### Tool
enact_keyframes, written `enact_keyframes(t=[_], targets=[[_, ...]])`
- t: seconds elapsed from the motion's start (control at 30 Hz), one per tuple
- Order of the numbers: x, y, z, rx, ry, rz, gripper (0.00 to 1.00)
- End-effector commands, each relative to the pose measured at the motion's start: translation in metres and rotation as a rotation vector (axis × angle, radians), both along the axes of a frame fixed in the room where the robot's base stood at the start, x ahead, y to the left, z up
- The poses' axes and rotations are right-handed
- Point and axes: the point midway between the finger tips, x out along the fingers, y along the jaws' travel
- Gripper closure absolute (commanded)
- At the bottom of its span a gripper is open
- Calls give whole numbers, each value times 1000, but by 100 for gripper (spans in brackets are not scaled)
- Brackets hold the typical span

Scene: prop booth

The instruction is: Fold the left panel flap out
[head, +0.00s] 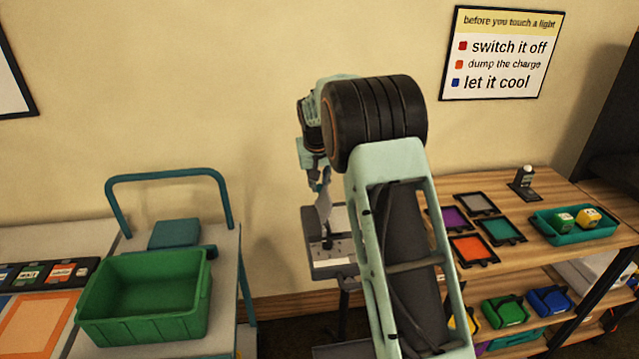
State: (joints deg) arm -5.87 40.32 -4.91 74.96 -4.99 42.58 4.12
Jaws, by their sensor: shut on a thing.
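My gripper (319,184) points down, left of my large arm links, at a grey box-like panel unit (322,268) on a dark stand. The fingers are shut on the upper end of a thin grey flap (323,207), which stands up from the unit's left part. The flap's lower end meets the unit; the hinge is too small to make out. My arm hides the right part of the unit and anything on that side.
A green bin (150,328) stands on a grey trolley (225,260) with a teal handle at the left. At the right, a wooden shelf (540,190) holds coloured square frames and a teal tray (572,236). A wall sign (500,55) hangs behind.

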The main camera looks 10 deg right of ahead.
Motion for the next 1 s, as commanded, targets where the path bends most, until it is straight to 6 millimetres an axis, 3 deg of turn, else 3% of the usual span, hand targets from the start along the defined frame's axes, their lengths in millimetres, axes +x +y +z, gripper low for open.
enact_keyframes(t=[0.47, 1.0], targets=[[0, 13, -1, -145, -1, 7, 100], [0, 43, -12, -641, -2, 5, 100]])
